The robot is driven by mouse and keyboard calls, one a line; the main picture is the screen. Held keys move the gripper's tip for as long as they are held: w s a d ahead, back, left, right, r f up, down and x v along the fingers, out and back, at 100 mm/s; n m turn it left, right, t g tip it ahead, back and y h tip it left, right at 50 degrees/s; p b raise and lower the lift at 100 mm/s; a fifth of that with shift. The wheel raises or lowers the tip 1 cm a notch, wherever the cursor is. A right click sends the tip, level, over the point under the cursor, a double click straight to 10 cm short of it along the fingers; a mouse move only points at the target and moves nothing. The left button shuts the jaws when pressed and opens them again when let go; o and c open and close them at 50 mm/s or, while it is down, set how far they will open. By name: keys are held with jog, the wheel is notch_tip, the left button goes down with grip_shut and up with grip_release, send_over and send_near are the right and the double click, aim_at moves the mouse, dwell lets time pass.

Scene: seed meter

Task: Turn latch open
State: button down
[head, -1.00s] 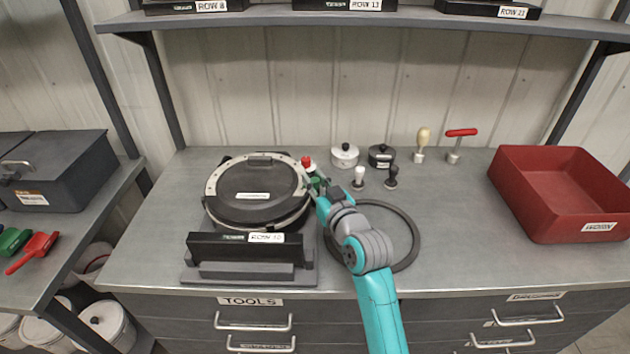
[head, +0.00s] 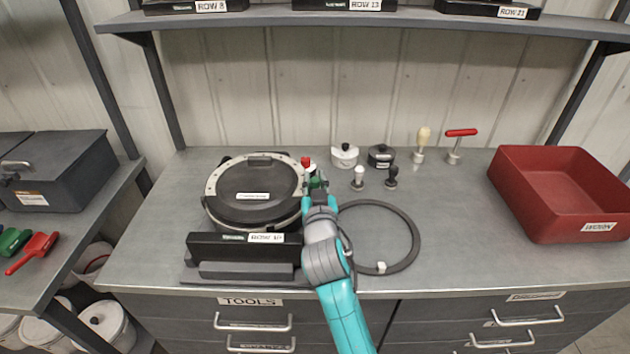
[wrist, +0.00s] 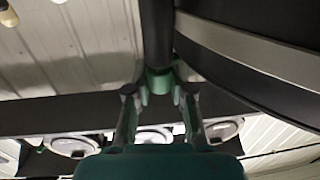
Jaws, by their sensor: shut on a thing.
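The seed meter (head: 252,181) is a round dark-lidded drum with a pale rim, standing at the left of the bench. At its right edge is the latch, with a red knob (head: 307,161) and a green part just below it. My gripper (head: 317,184) is at this latch, reaching in from the front. In the wrist view my gripper (wrist: 160,88) is shut on the latch's green collar (wrist: 159,80), with a dark post running up from it. The lower part of the latch is hidden by my fingers in the head view.
A black block labelled ROW 10 (head: 215,247) stands in front of the meter. A dark ring (head: 416,238) lies to the right of my arm. A red bin (head: 520,210) is at the right. The bench between ring and bin is clear.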

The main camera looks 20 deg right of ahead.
aim_at(315, 180)
jog(key=shift+f, duration=0.15)
jog(key=c, duration=1)
grip_release()
notch_tip(315, 180, up, 10)
jog(key=shift+r, duration=0.1)
